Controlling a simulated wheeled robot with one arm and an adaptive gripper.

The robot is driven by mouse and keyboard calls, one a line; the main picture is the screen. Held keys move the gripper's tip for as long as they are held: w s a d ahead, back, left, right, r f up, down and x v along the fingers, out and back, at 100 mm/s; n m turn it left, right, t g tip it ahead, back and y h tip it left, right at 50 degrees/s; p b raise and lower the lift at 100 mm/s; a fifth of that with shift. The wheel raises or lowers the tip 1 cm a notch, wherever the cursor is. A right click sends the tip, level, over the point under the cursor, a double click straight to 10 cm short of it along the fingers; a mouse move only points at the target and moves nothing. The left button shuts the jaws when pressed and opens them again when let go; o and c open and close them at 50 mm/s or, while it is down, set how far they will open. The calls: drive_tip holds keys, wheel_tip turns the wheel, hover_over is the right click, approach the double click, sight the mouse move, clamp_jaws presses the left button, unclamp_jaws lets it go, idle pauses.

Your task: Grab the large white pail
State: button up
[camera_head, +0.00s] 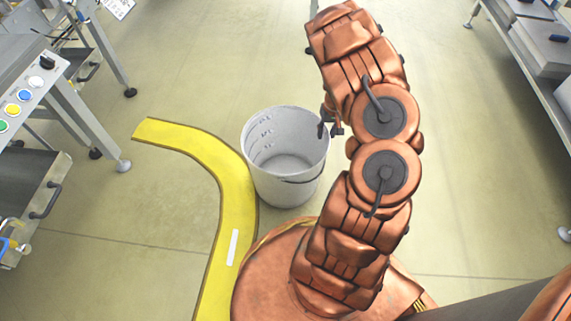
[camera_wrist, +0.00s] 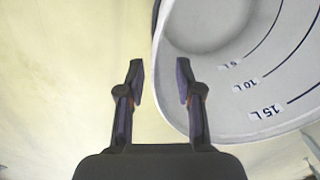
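The large white pail (camera_head: 268,188) stands upright on the floor left of my arm in the head view. It is open at the top, and its inside looks empty, with dark volume marks on the wall. In the wrist view the pail (camera_wrist: 225,95) fills the right side, with 5 L, 10 L and 15 L marks showing. My gripper (camera_head: 328,127) is at the pail's right rim. In the wrist view my gripper (camera_wrist: 160,82) is open; the left finger is over floor, the right finger overlaps the pail, and the rim passes between them. Contact cannot be told.
A yellow curved floor strip (camera_head: 232,190) runs just left of the pail. A workbench with coloured buttons (camera_head: 25,95) stands at the left, and a grey table (camera_head: 535,45) at the upper right. The floor behind the pail is clear.

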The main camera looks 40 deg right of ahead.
clamp_jaws()
idle(0.8)
